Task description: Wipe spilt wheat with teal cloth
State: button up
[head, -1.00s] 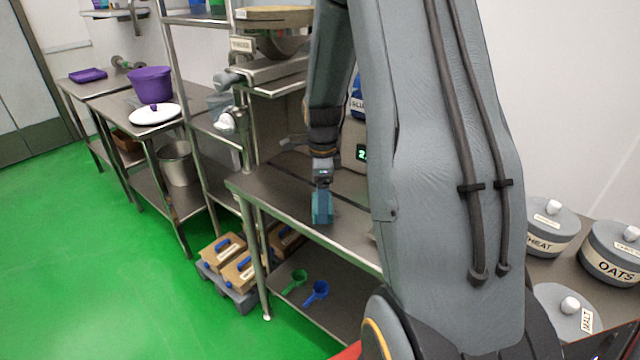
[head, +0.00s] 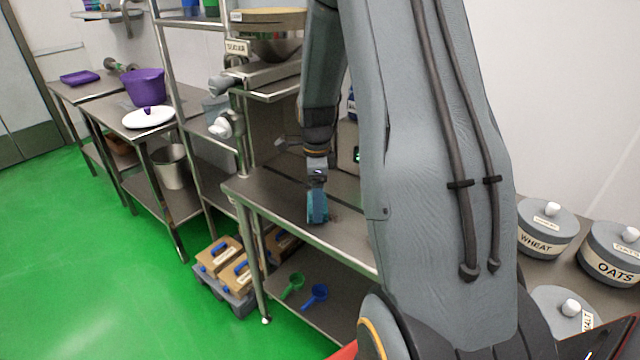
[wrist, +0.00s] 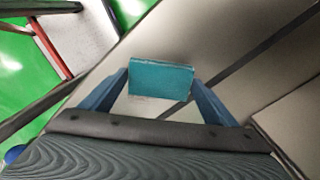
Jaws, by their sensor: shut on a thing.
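My gripper (head: 317,190) points down over the steel table (head: 262,192) in the middle of the head view. It is shut on the folded teal cloth (head: 318,209), which hangs at or just above the table top; I cannot tell if it touches. In the wrist view the teal cloth (wrist: 160,78) sits as a flat block between the two blue fingers of my gripper (wrist: 158,92). I cannot make out any spilt wheat on the table.
A lidded pot marked WHEAT (head: 547,232) and one marked OATS (head: 612,255) stand on the right counter. A green scoop (head: 292,287) and a blue scoop (head: 314,296) lie on the table's lower shelf. A sugar hopper (head: 275,45) stands behind.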

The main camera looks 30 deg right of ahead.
aim_at(325, 196)
jog(key=d, duration=0.1)
jog(key=w+d, duration=0.1)
jog(key=d, duration=0.1)
jog(key=shift+w+d+r+p, duration=0.1)
jog(key=shift+d+r+p, duration=0.05)
jog(key=shift+d+p, duration=0.15)
jog(key=r, duration=0.1)
jog(key=r+p, duration=0.1)
jog(key=shift+a+r, duration=0.2)
jog(key=shift+r, duration=0.2)
jog(key=shift+r+p, duration=1.85)
jog(key=shift+r, duration=0.7)
